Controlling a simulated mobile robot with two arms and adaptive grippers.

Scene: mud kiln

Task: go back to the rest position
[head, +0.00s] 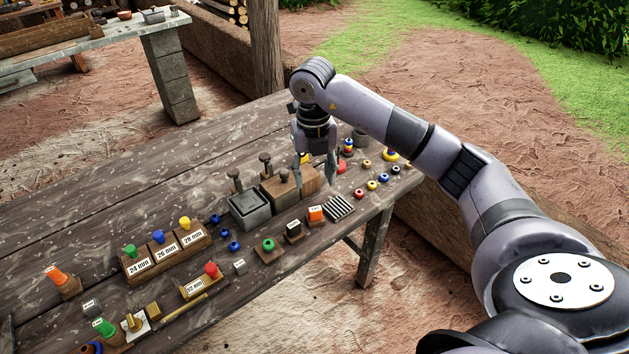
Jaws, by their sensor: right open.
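My right gripper (315,174) points down over the far right part of the dark wooden table (60,235). Its fingers are apart, and I see nothing held between them. A wooden block (309,178) stands behind and beside the fingers. From this angle I cannot tell whether the fingers touch it. My right arm reaches in from the lower right, above the table's right end. My left gripper is not in view.
A grey metal box (250,212) and a labelled rack (166,256) with green, blue and yellow plugs stand on the table. Small coloured rings (371,185) lie near the right end. A wooden post (266,50) rises behind.

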